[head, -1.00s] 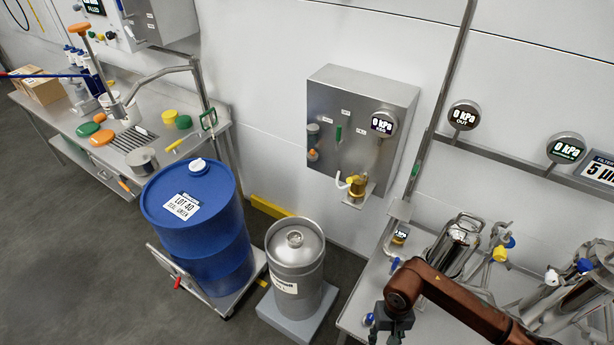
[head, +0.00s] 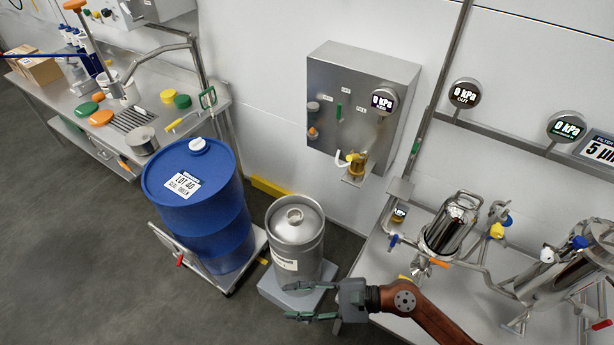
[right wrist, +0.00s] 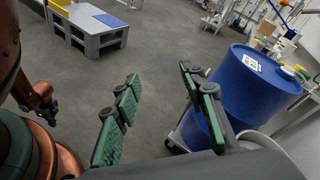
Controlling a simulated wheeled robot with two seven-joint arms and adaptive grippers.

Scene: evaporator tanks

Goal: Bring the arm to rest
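My right arm reaches in from the lower right of the head view. Its gripper (head: 298,303) points left, in front of the steel keg (head: 296,240) and its grey base (head: 290,295). The fingers are spread apart with nothing between them. In the right wrist view the two green-padded fingers (right wrist: 158,112) stand wide apart over the floor, and the blue drum (right wrist: 250,90) is beyond the right finger. My left gripper does not show in either view.
The blue drum (head: 200,215) stands on a wheeled dolly left of the keg. A steel bench with filter housings (head: 450,228) is on the right. A cluttered worktable (head: 72,105) is at the back left. A grey low platform (right wrist: 88,35) stands on the floor. The front floor is clear.

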